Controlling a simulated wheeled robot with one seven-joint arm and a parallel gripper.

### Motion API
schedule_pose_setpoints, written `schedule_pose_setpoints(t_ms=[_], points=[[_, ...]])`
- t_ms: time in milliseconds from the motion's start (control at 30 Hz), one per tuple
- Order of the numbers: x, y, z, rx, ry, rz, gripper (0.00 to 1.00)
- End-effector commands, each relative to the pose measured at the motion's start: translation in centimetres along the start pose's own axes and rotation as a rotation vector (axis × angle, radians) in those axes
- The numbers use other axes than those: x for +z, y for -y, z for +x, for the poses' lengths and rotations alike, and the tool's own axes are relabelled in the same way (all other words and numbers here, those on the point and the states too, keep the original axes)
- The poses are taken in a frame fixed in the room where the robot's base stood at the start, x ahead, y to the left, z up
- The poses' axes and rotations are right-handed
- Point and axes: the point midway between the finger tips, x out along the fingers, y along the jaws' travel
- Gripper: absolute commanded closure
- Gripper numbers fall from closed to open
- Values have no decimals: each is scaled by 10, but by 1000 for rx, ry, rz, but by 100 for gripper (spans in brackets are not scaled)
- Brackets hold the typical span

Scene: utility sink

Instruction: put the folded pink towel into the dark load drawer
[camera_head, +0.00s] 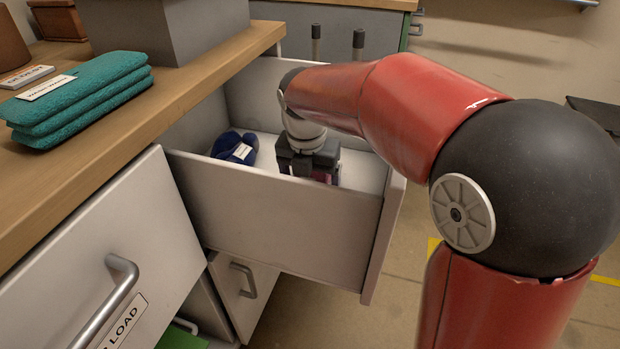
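My gripper (307,170) points down inside an open pale drawer (285,228). A small dark pink patch (324,177), perhaps the folded towel, shows at the gripper's lower end. The drawer's near side wall hides the fingertips and most of that pink thing, so I cannot tell whether the fingers are closed on it. A dark blue folded cloth (235,148) with a white label lies in the same drawer, left of my gripper. The open drawer's front label is not in view.
A teal folded towel (82,98) and a grey box (165,30) sit on the wooden counter (140,118). A drawer front (95,265) with a handle and a label reading "LOAD", partly cut off, is at lower left.

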Motion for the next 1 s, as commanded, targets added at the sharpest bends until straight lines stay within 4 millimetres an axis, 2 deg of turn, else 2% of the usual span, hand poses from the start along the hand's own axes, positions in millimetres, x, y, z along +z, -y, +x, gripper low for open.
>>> schedule_pose_setpoints(t_ms=[167,400,600,800,1000], points=[[1,0,-21,3,3,0,17],[2,0,-74,4,5,1,17],[1,0,-108,2,2,0,17],[0,0,-122,1,1,0,17],[0,0,-122,1,0,0,17]])
